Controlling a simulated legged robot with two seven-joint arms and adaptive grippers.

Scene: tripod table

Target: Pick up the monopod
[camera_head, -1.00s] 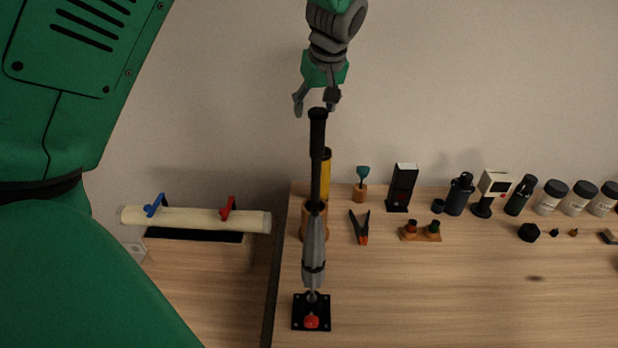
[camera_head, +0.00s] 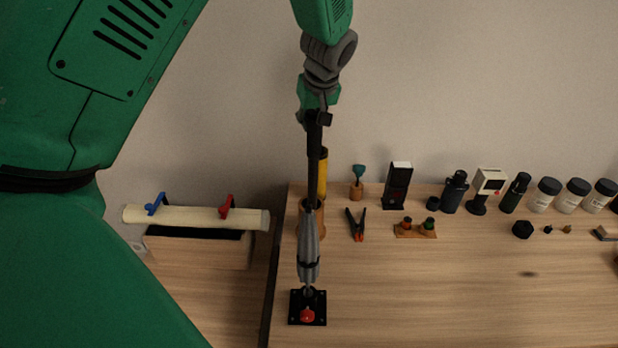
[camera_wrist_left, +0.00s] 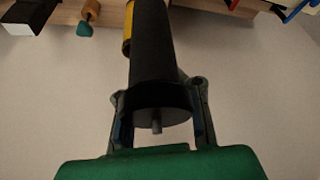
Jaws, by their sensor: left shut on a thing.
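The monopod (camera_head: 313,180) is a long black and grey pole standing upright at the table's left side, its lower end at a square black base (camera_head: 307,308) with a red knob. My left gripper (camera_head: 315,118) comes down from above and is shut on the monopod's black top end. In the left wrist view, the monopod's thick black top (camera_wrist_left: 156,70) lies between the two fingers of the left gripper (camera_wrist_left: 160,118), its flat end with a small stud facing the camera. My right gripper is not in view.
A yellow cylinder (camera_head: 322,172) is close behind the monopod. A pale tube (camera_head: 190,216) lies left.

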